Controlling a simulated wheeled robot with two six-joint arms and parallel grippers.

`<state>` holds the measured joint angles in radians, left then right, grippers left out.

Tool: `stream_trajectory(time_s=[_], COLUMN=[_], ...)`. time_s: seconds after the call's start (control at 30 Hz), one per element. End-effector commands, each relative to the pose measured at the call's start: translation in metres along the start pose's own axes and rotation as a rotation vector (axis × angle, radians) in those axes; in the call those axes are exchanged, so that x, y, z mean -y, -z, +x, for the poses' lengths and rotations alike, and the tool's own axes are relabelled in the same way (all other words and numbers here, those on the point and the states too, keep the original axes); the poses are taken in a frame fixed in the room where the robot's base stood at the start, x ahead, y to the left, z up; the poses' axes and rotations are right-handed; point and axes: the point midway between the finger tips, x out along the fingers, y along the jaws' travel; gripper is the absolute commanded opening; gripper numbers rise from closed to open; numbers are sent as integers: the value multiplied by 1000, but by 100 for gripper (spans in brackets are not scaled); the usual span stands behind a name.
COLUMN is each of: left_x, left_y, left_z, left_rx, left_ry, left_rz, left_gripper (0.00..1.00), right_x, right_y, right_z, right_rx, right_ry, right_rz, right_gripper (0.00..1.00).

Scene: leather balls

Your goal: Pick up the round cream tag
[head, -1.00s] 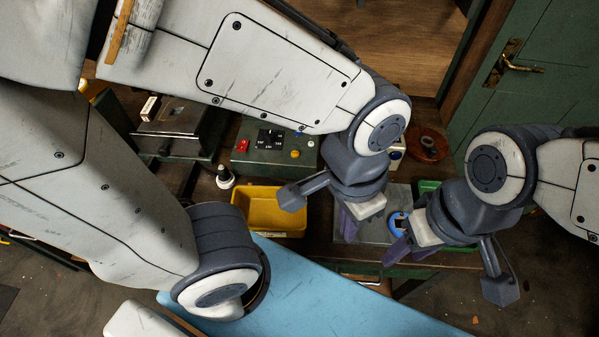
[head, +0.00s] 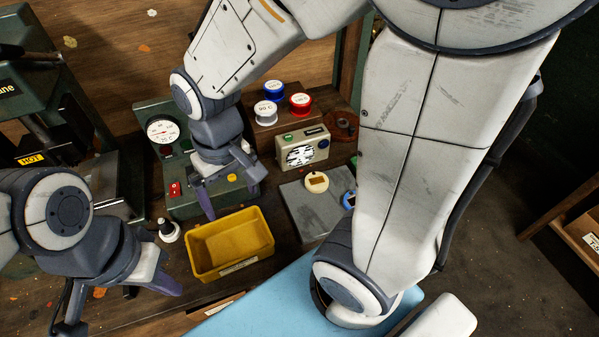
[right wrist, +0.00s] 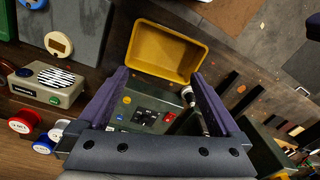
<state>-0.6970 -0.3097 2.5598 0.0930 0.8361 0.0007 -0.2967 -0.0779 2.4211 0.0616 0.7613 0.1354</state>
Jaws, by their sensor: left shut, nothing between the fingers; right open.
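The round cream tag (head: 316,182) lies on the grey slab (head: 300,208), with a tan patch on its face. It also shows at the upper left of the right wrist view (right wrist: 58,44). A blue round tag (head: 349,199) lies near it, partly hidden by my right arm. My right gripper (head: 226,190) is open and empty, left of the cream tag, above the green control box and behind the yellow bin. In the right wrist view its fingers (right wrist: 158,82) are spread. My left gripper (head: 165,283) is shut and empty at the lower left, away from the tag.
The yellow bin (head: 231,262) is empty. The green control box (head: 182,205) with a gauge stands behind it. A cream radio-like box (head: 301,148) and several spools (head: 266,112) stand behind the slab. A black-and-white stopper (head: 168,231) is left of the bin. A blue surface (head: 262,305) is in front.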

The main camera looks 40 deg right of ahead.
Motion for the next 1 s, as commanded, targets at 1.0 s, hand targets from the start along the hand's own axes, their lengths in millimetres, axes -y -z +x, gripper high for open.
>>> stream_trajectory(time_s=[1.0], left_x=[1], left_y=[-1], left_z=[13], left_rx=[0], left_ry=[0], left_rz=[1], left_gripper=[0], right_x=[-269], right_y=[34], right_z=[139], right_rx=[4], right_ry=[-59], right_rz=[1024], right_gripper=[100])
